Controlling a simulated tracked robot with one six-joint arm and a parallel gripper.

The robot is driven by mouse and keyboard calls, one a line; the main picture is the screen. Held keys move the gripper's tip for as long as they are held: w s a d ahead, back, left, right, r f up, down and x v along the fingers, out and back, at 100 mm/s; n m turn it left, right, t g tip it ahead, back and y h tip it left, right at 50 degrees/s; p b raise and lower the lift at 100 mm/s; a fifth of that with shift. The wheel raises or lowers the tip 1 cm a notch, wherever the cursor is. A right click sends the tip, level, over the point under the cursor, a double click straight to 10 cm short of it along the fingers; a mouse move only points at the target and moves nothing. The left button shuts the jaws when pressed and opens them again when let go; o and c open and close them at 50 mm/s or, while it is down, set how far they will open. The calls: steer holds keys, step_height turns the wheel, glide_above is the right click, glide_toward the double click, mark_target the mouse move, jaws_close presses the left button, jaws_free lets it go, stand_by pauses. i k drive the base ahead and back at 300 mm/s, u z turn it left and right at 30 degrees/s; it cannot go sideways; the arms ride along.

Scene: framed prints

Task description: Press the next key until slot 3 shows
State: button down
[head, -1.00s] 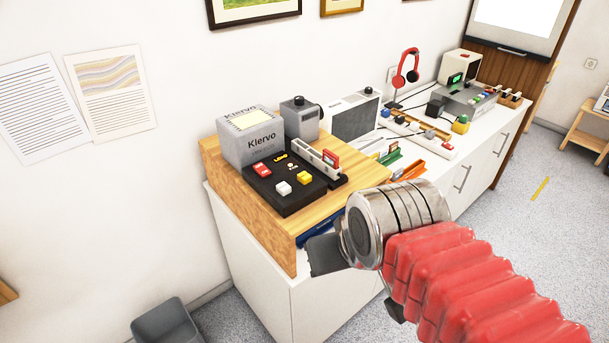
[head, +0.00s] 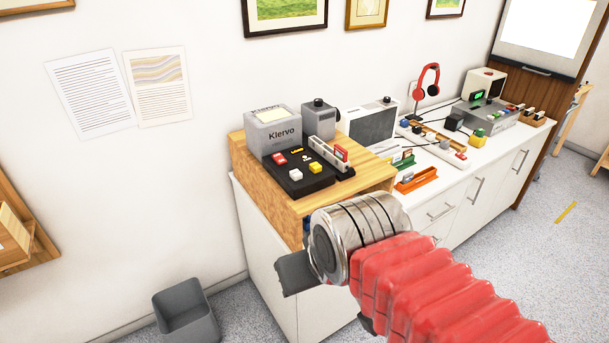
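A grey box marked "Klervo" (head: 272,130) stands on a raised wooden platform (head: 265,193) at the left end of the counter. Its top screen is pale, and I cannot read a slot number on it. In front of it lies a black key panel (head: 298,176) with red, white and yellow keys. The white key (head: 296,174) and yellow key (head: 315,167) are nearest to me. Their labels are too small to read. My gripper (head: 297,273) is in front of and below the platform, apart from the keys.
A small rack with a red card (head: 341,153) stands right beside the panel. Grey devices, red headphones (head: 427,80), an orange tray (head: 416,181) and power strips fill the counter to the right. A grey bin (head: 187,313) stands on the floor at left.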

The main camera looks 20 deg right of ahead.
mark_target(315, 166)
steer(key=u, duration=0.4)
steer(key=k, duration=0.55)
steer(key=u, duration=0.8)
steer(key=k, duration=0.45)
steer(key=u, duration=0.2)
steer(key=i, duration=1.5)
steer(key=z, duration=1.25)
steer(key=i, duration=0.75)
steer(key=z, duration=0.45)
